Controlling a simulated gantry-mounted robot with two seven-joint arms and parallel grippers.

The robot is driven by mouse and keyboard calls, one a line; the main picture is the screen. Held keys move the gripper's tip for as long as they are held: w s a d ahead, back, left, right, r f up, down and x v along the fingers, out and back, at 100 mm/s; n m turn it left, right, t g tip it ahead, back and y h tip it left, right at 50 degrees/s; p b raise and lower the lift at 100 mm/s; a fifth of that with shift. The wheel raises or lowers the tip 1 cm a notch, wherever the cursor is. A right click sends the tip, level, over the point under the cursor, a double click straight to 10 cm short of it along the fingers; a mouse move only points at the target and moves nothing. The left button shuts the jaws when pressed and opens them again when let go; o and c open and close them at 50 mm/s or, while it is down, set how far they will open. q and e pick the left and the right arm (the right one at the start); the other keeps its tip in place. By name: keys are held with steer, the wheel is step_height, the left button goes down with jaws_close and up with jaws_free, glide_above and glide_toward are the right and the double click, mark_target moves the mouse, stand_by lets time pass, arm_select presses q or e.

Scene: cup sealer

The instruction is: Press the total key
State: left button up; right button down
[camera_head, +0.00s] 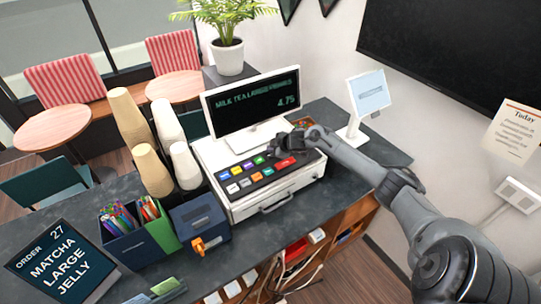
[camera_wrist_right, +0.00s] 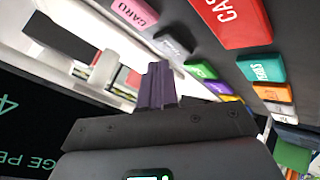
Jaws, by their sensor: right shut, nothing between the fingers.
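The cash register (camera_head: 256,205) stands on the dark counter with rows of coloured keys on its sloped top. My right gripper (camera_head: 277,147) is over the back right part of the keys, shut and empty. In the right wrist view its closed fingertips (camera_wrist_right: 158,85) are close to the key panel; contact cannot be told. That view shows a pink CARD key (camera_wrist_right: 135,12), a large red CASH key (camera_wrist_right: 230,22), a grey key (camera_wrist_right: 175,42) and a green key (camera_wrist_right: 201,69). I cannot read any key as total. My left gripper is not in view.
The register screen (camera_head: 252,102) behind the keys reads 4.75. A small white display (camera_head: 369,92) stands to the right. Cup stacks (camera_head: 152,170), a blue box (camera_head: 199,222) and pen holders (camera_head: 132,243) stand on the left. An order sign (camera_head: 62,262) is at front left.

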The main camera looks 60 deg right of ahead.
steer(key=shift+f, duration=0.2)
steer(key=shift+f, duration=0.2)
steer(key=shift+f, duration=0.2)
stand_by(0.5)
steer(key=shift+f+b, duration=0.3)
steer(key=shift+b, duration=0.05)
stand_by(0.5)
steer(key=shift+r+p, duration=0.85)
steer(key=shift+p, duration=0.15)
